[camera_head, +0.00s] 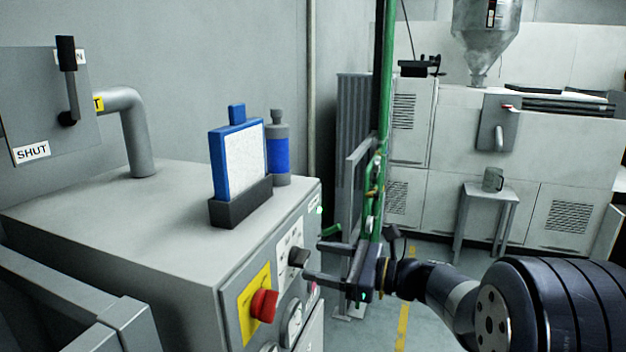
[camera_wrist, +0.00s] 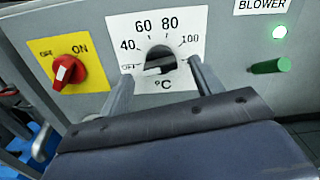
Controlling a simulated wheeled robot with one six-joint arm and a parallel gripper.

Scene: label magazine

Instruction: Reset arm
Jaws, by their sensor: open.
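My gripper (camera_head: 315,262) is open at the front panel of the grey machine (camera_head: 120,230). In the wrist view its two fingers (camera_wrist: 162,82) stand either side of a black temperature knob (camera_wrist: 160,60). The knob sits on a white dial plate marked OFF, 40, 60, 80, 100 and °C. Its pale mark lies low, on the side toward OFF. The knob also shows in the head view (camera_head: 298,258) near the fingertips. I cannot tell whether a finger touches it.
A red switch (camera_head: 264,305) on a yellow plate is left of the knob; a green knob (camera_wrist: 270,66) under a BLOWER label is right. On the machine stand a blue-framed block in a dark holder (camera_head: 240,204) and a bottle (camera_head: 278,150). A green post (camera_head: 384,90) rises behind my gripper.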

